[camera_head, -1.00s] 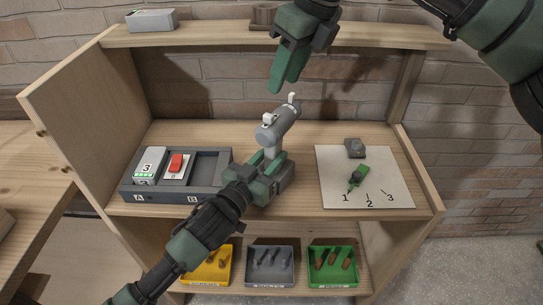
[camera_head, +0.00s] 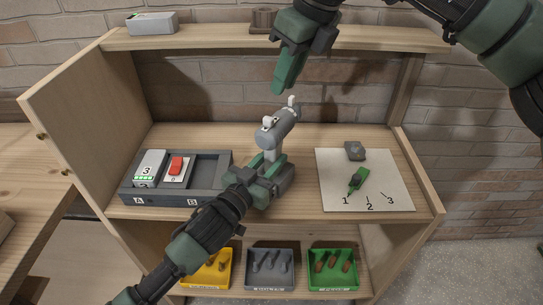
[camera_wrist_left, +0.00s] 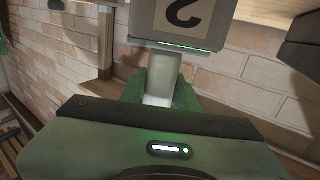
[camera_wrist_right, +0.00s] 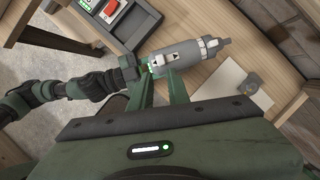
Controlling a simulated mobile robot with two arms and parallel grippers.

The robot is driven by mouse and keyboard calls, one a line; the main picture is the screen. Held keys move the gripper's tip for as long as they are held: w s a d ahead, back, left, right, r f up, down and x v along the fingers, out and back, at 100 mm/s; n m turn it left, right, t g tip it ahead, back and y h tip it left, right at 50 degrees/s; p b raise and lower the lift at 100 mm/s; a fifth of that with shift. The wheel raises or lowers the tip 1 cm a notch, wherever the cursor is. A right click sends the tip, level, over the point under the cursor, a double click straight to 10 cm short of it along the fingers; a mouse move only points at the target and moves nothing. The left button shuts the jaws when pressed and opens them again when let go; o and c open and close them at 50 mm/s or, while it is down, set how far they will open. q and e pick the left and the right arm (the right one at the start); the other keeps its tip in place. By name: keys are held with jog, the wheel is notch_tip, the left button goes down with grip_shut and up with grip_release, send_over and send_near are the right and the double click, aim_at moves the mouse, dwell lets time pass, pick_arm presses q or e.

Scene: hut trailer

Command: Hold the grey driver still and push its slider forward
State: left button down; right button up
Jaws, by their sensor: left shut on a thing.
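The grey driver (camera_head: 278,126) stands upright above the bench with its barrel pointing up and right. It has a white part (camera_head: 268,122) on the near end of its barrel and a white tab (camera_head: 291,101) near the far end; I cannot tell which is the slider. Both show in the right wrist view. My left gripper (camera_head: 268,166) is shut on the driver's handle (camera_wrist_left: 160,82), above its dark base.
A numbered white sheet (camera_head: 390,175) lies right with a green tool (camera_head: 357,180). The upper shelf (camera_head: 220,38) is behind my right gripper.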

pick_arm(q)
jog(key=shift+f, duration=0.1)
pick_arm(e)
jog(key=s+a+f+y, duration=0.1)
jog(key=a, duration=0.1)
jog(key=s+a+f+g+y, duration=0.1)
jog(key=s+a+f+y, duration=0.1)
jog(key=s+a+f+n+g+y, duration=0.1)
jog(key=a+f+y, duration=0.1)
jog(key=shift+s+f, duration=0.25)
jog(key=shift+s, duration=0.05)
grip_shut()
jog(key=s+a+m+y, duration=0.2)
jog(key=s+a+y, duration=0.1)
jog(key=s+y, duration=0.3)
jog(key=d+f+m+t, duration=0.3)
jog(key=d+m+t, duration=0.3)
jog(key=m, duration=0.3)
jog(key=s+d+f+m+t+h, duration=0.1)
jog(key=d+f+m+t, duration=0.1)
jog(key=d+m+t, duration=0.3)
jog(key=m+t, duration=0.1)
jog(key=m, duration=0.3)
jog(key=shift+d+f, duration=0.4)
jog(key=shift+a, duration=0.1)
